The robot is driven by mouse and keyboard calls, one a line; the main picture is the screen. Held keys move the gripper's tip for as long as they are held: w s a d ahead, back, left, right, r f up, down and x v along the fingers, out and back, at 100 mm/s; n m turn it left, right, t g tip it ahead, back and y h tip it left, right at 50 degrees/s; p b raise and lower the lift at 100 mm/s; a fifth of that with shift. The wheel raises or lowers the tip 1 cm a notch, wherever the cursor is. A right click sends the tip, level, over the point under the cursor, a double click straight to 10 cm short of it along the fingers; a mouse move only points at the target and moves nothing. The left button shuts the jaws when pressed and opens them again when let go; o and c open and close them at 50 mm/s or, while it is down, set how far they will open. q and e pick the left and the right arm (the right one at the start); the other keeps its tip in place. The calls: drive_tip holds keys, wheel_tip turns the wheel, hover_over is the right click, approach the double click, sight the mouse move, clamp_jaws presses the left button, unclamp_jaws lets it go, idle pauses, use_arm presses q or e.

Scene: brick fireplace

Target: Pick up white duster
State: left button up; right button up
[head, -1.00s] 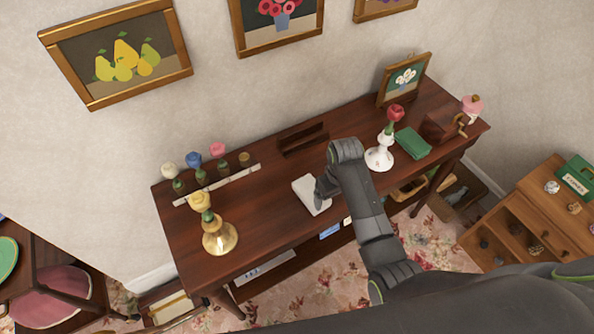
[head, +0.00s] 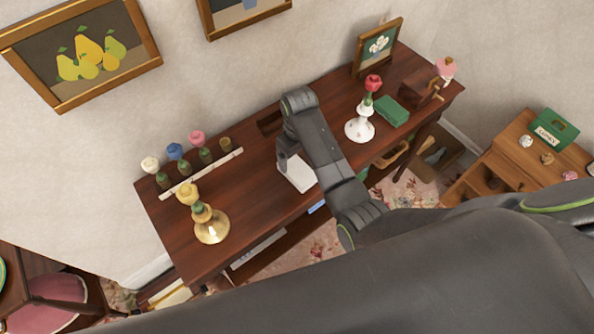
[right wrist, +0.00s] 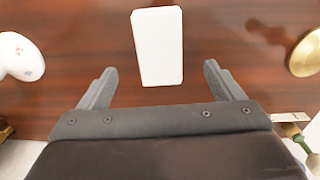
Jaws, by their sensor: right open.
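The white duster (head: 299,175) is a plain white block lying flat on the dark wooden table (head: 240,206), near its front edge. In the right wrist view the duster (right wrist: 158,46) lies ahead of the fingertips and between their lines, not touching either. My right gripper (right wrist: 158,80) is open and empty, pointing down over the table. In the head view my right gripper (head: 284,165) is beside the duster, and my arm hides part of the duster. My left gripper is not in view.
A brass vase (head: 212,228) with a yellow flower stands left of the duster, and a white vase (head: 359,124) with a red flower stands right. A green block (head: 391,111) and a framed picture (head: 378,46) are further right. A flower rack (head: 202,174) is at the back left.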

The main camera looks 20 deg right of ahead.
sight(297, 169)
wheel_tip(297, 169, down, 2)
drive_tip(key=shift+d+f, duration=0.1)
drive_tip(key=shift+f, duration=0.15)
drive_tip(key=shift+w+f+p, duration=0.15)
drive_tip(key=shift+f+p, duration=0.1)
drive_tip(key=shift+f, duration=0.55)
drive_tip(key=shift+w+f+p, duration=0.15)
drive_tip(key=shift+f+p, duration=0.1)
drive_tip(key=shift+f, duration=1.65)
drive_tip(key=c, duration=1.1)
drive_tip(key=shift+o, duration=0.2)
drive_tip(key=shift+r, duration=0.1)
wheel_tip(297, 169, up, 10)
drive_tip(key=shift+a+b, duration=0.2)
drive_tip(key=shift+b, duration=0.25)
